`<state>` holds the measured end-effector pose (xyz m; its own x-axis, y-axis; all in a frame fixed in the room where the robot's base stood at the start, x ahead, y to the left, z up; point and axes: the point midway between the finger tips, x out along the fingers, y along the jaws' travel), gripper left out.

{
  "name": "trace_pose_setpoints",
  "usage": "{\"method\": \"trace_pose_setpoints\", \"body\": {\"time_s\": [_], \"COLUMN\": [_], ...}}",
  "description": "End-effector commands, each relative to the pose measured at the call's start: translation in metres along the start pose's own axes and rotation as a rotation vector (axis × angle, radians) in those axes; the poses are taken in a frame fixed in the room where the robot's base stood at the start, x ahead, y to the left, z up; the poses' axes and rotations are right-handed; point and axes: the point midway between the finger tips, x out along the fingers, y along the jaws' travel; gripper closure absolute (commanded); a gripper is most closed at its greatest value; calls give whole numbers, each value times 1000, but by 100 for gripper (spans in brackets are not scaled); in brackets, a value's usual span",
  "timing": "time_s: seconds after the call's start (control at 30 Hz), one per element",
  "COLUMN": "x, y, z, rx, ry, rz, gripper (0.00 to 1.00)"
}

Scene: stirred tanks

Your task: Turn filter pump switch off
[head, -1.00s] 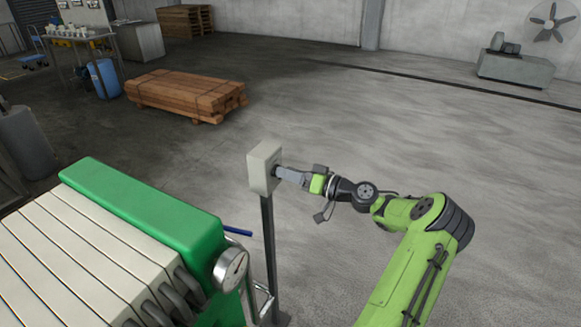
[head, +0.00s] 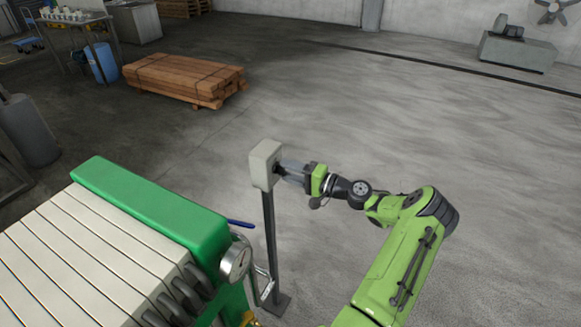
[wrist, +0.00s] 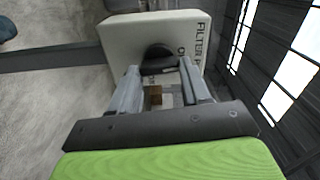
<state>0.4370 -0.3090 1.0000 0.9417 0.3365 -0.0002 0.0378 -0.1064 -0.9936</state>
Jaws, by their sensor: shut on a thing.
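The filter pump switch is a pale box (head: 264,164) on a grey post in the head view. In the wrist view the box (wrist: 188,29) shows sideways lettering starting "FILTER" and a black knob (wrist: 157,54). My gripper (head: 279,172) reaches the box's right-hand face from the right. In the wrist view my gripper (wrist: 160,68) has one finger on each side of the knob and is shut on it. The fingers hide part of the knob and lettering, so I cannot read the knob's setting.
A green-ended filter press (head: 150,205) with pale plates and a round gauge (head: 236,259) stands left of the post (head: 269,240). A blue handle (head: 241,224) juts out near it. Strapped timber (head: 183,80) lies farther back.

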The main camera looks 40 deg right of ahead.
Motion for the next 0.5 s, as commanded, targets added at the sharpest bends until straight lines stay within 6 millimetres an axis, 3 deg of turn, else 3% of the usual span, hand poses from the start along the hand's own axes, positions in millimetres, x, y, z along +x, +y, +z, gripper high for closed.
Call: {"method": "trace_pose_setpoints", "body": {"time_s": [0.5], "x": [0], "y": [1], "z": [0], "rx": [130], "ry": [2], "rz": [1], "gripper": [84]}}
